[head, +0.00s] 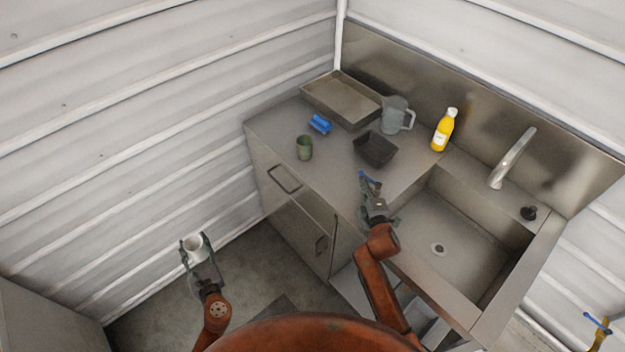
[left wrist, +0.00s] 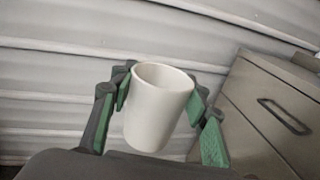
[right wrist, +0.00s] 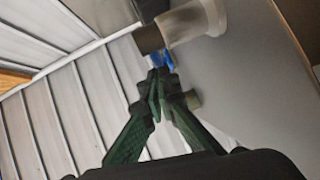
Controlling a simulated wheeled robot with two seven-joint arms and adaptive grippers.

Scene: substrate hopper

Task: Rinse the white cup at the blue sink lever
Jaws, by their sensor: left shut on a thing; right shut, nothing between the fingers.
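My left gripper (head: 195,240) is shut on the white cup (head: 196,249), off to the left of the counter and away from the sink. In the left wrist view the cup (left wrist: 158,108) is upright or slightly tilted, mouth up, between the green-padded fingers. My right gripper (head: 371,187) is shut and empty over the counter, just left of the sink basin (head: 430,225). The silver faucet (head: 512,160) stands behind the basin. No lever is clearly seen on it.
A black knob (head: 528,213) is beside the basin. A blue-topped yellow object (head: 599,328) is far right.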

